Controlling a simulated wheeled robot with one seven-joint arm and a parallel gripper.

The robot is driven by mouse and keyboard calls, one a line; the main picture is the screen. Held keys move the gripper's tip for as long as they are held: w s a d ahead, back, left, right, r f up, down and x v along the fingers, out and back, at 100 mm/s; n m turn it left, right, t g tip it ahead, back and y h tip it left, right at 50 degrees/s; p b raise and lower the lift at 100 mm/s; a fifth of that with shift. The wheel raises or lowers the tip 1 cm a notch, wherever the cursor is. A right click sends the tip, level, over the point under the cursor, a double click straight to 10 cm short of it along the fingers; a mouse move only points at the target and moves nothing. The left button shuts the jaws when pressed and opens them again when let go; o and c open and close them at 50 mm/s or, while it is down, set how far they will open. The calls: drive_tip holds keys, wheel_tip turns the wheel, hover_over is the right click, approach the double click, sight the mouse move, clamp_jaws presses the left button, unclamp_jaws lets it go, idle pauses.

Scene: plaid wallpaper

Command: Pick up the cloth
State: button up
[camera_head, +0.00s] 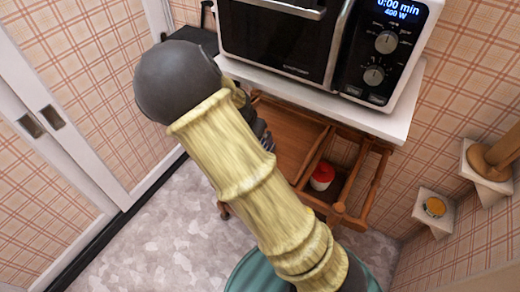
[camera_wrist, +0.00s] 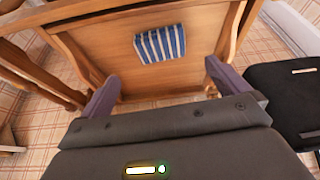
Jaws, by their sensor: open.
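The cloth (camera_wrist: 160,43) is blue with white stripes. It lies on a bare wooden surface in the wrist view, which looks like the bottom of a drawer (camera_wrist: 110,35). My gripper (camera_wrist: 161,85) is open, with its two purple fingers spread wide and nothing between them. The cloth is ahead of the fingertips, between their lines, and apart from them. In the head view my arm hides the cloth, and my fingers cannot be made out.
A microwave (camera_head: 284,40) stands on a white top above the wooden drawer unit (camera_head: 300,140). A red-lidded jar (camera_head: 321,176) sits in a right compartment. Small wall shelves (camera_head: 434,212) are at the right. A black object (camera_wrist: 290,90) is at the wrist view's right.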

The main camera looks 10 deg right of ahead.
drive_tip(key=b+x, duration=0.1)
drive_tip(key=x, duration=0.5)
drive_tip(key=shift+f+b, duration=0.1)
drive_tip(key=shift+b, duration=0.3)
drive_tip(key=shift+w+d+f, duration=0.15)
drive_tip(key=shift+w+f, duration=0.05)
drive_tip(key=shift+f, duration=0.05)
drive_tip(key=x, duration=0.1)
drive_tip(key=b+x, duration=0.1)
drive_tip(key=x, duration=0.1)
drive_tip(key=b+x, duration=0.1)
drive_tip(key=x, duration=0.1)
drive_tip(key=shift+w+d, duration=0.25)
drive_tip(key=shift+d, duration=0.05)
drive_tip(key=shift+r, duration=0.1)
drive_tip(key=c, duration=0.7)
drive_tip(key=shift+r, duration=0.15)
